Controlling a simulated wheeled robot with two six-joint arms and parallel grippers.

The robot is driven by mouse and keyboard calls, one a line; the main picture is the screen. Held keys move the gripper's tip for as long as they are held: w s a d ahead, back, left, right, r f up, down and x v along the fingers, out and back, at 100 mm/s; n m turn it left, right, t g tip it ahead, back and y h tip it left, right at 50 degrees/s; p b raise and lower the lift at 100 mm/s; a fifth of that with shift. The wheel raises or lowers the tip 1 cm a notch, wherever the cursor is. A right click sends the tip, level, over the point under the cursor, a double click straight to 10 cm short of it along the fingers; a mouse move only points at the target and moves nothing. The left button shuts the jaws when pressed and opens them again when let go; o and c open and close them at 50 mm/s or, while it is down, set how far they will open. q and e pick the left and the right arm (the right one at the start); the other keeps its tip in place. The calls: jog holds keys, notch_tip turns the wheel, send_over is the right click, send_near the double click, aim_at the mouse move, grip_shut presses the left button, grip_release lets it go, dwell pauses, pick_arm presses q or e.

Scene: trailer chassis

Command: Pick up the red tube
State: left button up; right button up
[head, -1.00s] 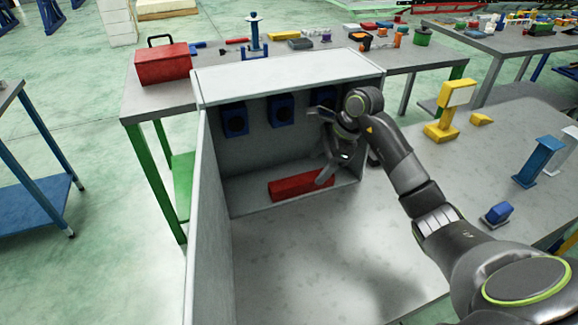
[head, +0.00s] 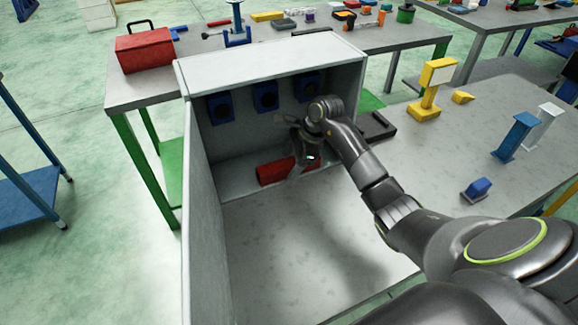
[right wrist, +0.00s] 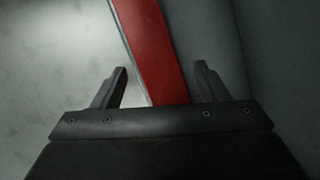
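The red tube (head: 275,173) is a squared red bar lying along the foot of the back wall inside the grey open-fronted box (head: 190,215). My right gripper (head: 303,165) is at the tube's right part and hides some of it in the head view. In the right wrist view the tube (right wrist: 150,50) runs up between the two spread fingers of the gripper (right wrist: 160,85). The fingers are open, with a gap to the tube on each side. My left gripper is not in view.
Several blue fixtures (head: 265,97) are on the box's back wall above the tube. A yellow stand (head: 428,90) and blue post (head: 514,138) stand to the right. The grey surface in front is clear.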

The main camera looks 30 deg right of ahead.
aim_at(288, 162)
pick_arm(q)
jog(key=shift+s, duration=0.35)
pick_arm(e)
jog(key=c, duration=1.4)
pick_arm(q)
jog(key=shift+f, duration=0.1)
pick_arm(e)
jog(key=shift+o, duration=0.2)
